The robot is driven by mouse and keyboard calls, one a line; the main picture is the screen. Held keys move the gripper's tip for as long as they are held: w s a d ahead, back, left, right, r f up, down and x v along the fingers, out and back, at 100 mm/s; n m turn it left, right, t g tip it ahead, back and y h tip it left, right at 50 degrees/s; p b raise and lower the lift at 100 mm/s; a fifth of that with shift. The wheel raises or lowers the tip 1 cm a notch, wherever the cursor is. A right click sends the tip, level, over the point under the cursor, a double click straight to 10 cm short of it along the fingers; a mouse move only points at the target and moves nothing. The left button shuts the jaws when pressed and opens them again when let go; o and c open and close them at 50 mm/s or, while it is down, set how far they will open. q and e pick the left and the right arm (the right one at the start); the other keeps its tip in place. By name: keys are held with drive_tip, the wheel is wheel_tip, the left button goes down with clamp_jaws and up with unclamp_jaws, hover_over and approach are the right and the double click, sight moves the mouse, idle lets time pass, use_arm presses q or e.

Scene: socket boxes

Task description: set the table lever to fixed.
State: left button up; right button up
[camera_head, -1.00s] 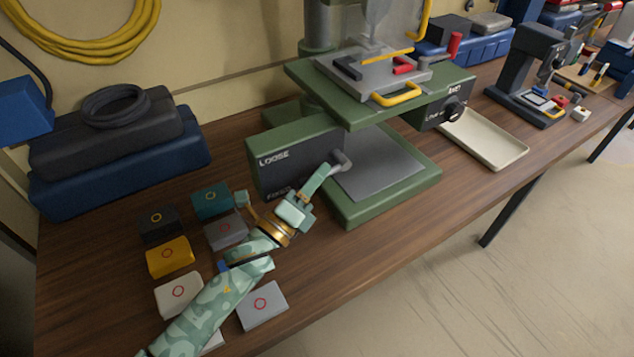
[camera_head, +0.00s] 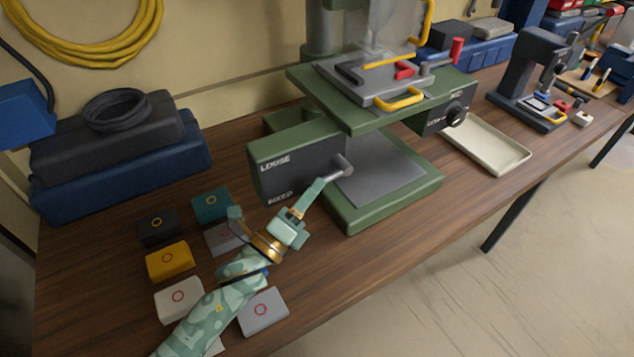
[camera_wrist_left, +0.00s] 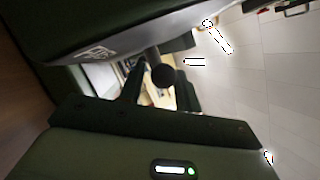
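The table lever (camera_head: 343,169) is a short grey handle on the dark front panel of the green machine's left box (camera_head: 300,164). The panel reads LOOSE above and a partly legible word below. The lever slants down to the left, towards the lower word. My left gripper (camera_head: 319,187) is at the lever's lower left end. In the left wrist view, the lever's dark round knob (camera_wrist_left: 163,75) shows between my left gripper's two dark fingers (camera_wrist_left: 162,92), which stand apart. Whether they touch it is unclear. My right gripper is not in view.
Several small boxes with ring marks, including a yellow one (camera_head: 169,261), lie around my left arm. The green upper table (camera_head: 350,112) overhangs the grey base plate. A second box with a black knob (camera_head: 456,115) and a cream tray (camera_head: 490,146) are at the right.

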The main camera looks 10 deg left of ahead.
use_arm(q)
drive_tip(key=v, duration=0.9)
drive_tip(key=shift+s+a, duration=0.25)
drive_tip(key=shift+a, duration=0.05)
drive_tip(key=shift+f, duration=0.15)
